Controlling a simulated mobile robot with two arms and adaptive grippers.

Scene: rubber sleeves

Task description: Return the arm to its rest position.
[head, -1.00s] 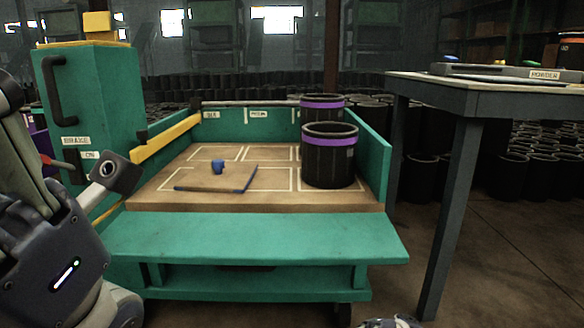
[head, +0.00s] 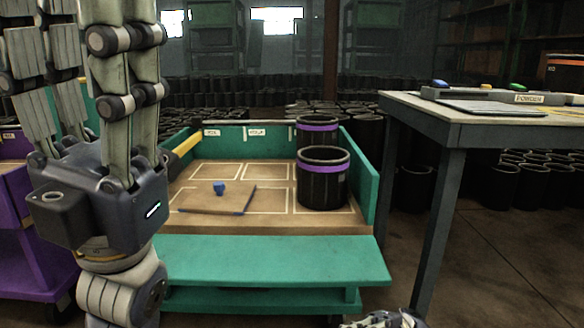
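My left gripper (head: 82,50) stands upright at the left of the head view, with its long jointed grey fingers pointing up. The fingers are spread with a gap between them and hold nothing that I can see; their tips are cut off by the top edge. It is to the left of the green cart and hides part of the scene there. My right gripper (head: 385,320) shows only as a small grey piece at the bottom edge, so its fingers cannot be judged.
A green cart (head: 275,262) carries two black sleeves with purple bands (head: 323,190), a brown board (head: 215,200) and a small blue piece (head: 219,188). A grey table (head: 470,125) stands at the right. A purple cart (head: 25,225) is at the left. Floor is clear at lower right.

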